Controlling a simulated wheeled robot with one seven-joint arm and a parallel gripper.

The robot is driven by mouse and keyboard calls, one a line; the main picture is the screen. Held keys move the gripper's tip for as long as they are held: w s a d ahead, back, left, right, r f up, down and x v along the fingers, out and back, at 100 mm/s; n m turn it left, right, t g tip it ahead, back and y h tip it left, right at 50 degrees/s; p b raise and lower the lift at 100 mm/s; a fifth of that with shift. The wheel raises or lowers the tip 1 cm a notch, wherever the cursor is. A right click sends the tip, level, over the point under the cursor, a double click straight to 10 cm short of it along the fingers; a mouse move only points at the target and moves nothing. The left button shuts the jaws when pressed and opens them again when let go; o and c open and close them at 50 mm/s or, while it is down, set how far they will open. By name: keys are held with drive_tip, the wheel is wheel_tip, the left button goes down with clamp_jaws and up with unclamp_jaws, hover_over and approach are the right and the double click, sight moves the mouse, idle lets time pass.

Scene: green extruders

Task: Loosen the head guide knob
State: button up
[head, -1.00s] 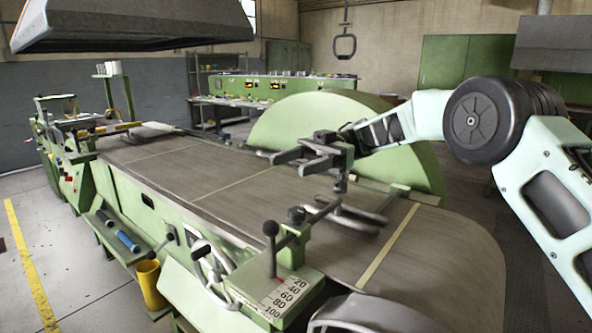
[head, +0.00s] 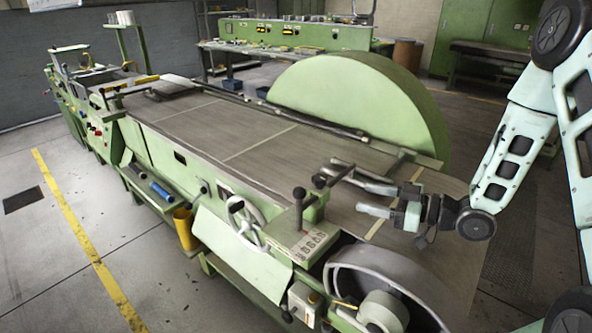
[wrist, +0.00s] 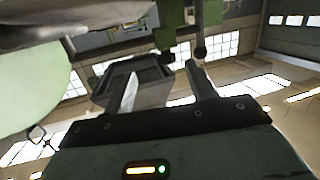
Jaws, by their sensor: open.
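The likely head guide knob is the small dark knob (head: 320,181) on the clamp at the belt's near edge, beside a black ball-ended lever (head: 299,194); I cannot tell for sure which is meant. My gripper (head: 374,199) is to the right of the knob, above the belt, its fingers pointing left toward it, apart from it. In the wrist view my gripper (wrist: 165,85) is open and empty. Green machine parts (wrist: 172,38) and a dark round end (wrist: 200,52) show beyond the fingertips there; I cannot tell which knob that is.
Metal guide bars (head: 362,182) run over the belt close to my gripper. The green extruder line (head: 215,130) stretches to the back left, with a large green half-round cover (head: 365,105) behind. A handwheel (head: 245,218) and yellow cup (head: 186,228) are on the near side.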

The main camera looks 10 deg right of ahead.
sight(314, 175)
drive_tip(key=shift+m+t+y, duration=0.3)
drive_tip(key=shift+t+y, duration=0.1)
drive_tip(key=shift+t, duration=0.2)
drive_tip(key=p+x, duration=0.2)
drive_tip(key=x, duration=0.2)
drive_tip(key=r+p+x, duration=0.1)
drive_tip(key=p+x, duration=0.1)
drive_tip(key=x, duration=0.3)
drive_tip(key=p+x, duration=0.2)
drive_tip(key=x, duration=0.3)
drive_tip(key=shift+s+a+r, duration=0.2)
drive_tip(key=shift+a+r, duration=0.05)
drive_tip(key=shift+a, duration=0.3)
drive_tip(key=c, duration=1)
